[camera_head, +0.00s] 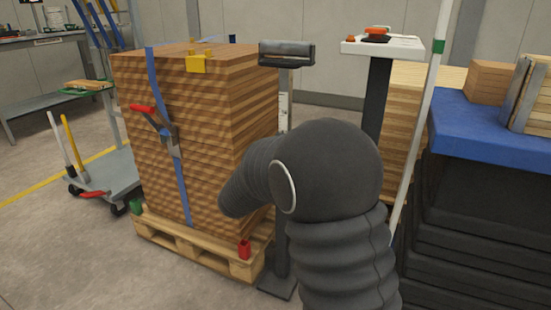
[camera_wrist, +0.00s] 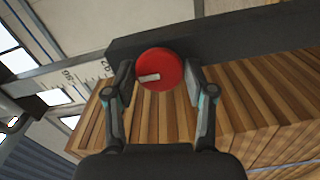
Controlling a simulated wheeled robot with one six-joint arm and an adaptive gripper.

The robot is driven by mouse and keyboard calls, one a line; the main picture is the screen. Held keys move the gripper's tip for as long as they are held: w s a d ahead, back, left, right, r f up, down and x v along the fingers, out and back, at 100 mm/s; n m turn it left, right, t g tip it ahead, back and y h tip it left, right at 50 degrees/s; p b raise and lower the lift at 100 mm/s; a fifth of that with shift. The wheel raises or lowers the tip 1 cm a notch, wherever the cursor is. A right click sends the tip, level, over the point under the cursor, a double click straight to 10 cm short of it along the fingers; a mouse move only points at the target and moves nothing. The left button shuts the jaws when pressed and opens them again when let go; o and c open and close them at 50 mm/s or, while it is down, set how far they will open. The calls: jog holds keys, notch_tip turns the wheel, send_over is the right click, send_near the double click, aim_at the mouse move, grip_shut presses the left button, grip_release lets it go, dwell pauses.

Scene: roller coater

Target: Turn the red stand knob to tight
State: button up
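The red stand knob (camera_wrist: 160,77) is a round red disc with a pale bar mark, seen face-on in the wrist view. The bar lies nearly level, slightly tilted. My gripper (camera_wrist: 158,82) has one finger on each side of the knob, and both pads appear to touch its rim. The knob sits by the dark bar of the stand and beside a white scale (camera_wrist: 72,83). In the head view the stand (camera_head: 287,52) shows its dark head and post, but my arm hides the knob and my gripper.
A tall strapped stack of wood (camera_head: 190,110) stands on a pallet (camera_head: 190,245) left of the stand. A control panel (camera_head: 382,45) on a post and a blue-topped table (camera_head: 490,125) are at the right. A cart (camera_head: 105,175) stands far left. Floor at front left is clear.

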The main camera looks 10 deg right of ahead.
jog(key=shift+o, duration=0.7)
jog(key=v, duration=1.2)
